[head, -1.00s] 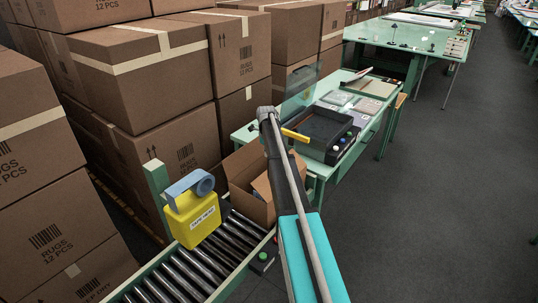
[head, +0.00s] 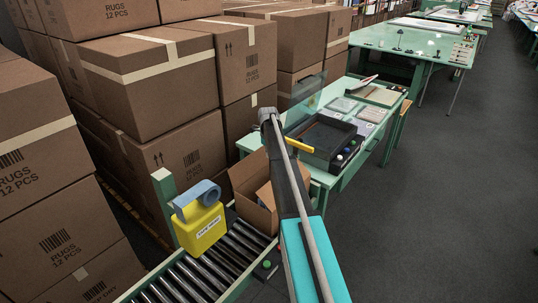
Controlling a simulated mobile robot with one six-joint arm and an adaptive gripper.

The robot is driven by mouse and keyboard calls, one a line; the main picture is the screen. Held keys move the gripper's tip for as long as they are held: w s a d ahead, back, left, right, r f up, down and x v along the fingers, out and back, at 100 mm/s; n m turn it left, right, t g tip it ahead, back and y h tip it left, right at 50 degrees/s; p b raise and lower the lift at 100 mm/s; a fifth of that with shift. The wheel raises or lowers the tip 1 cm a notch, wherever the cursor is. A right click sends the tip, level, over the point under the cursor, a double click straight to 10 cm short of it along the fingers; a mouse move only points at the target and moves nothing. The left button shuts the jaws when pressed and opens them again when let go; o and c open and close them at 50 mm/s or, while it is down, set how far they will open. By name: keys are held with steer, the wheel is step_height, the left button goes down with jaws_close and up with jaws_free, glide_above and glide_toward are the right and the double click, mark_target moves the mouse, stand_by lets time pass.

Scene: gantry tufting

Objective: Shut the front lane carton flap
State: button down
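An open brown carton (head: 249,206) stands at the far end of the roller conveyor (head: 207,262). One flap (head: 246,168) stands up at its back left. Part of the inside shows, and the contents are too small and shaded to tell. My arm crosses the picture from the bottom, passing in front of the carton's right side and hiding part of it, so I cannot tell how the flaps there lie. My gripper is not visible; only the arm links and a grey joint near the middle show.
A green bench (head: 352,155) bears a black tray machine (head: 322,140). Stacked cartons (head: 150,80) fill the left. The right floor (head: 455,220) is clear.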

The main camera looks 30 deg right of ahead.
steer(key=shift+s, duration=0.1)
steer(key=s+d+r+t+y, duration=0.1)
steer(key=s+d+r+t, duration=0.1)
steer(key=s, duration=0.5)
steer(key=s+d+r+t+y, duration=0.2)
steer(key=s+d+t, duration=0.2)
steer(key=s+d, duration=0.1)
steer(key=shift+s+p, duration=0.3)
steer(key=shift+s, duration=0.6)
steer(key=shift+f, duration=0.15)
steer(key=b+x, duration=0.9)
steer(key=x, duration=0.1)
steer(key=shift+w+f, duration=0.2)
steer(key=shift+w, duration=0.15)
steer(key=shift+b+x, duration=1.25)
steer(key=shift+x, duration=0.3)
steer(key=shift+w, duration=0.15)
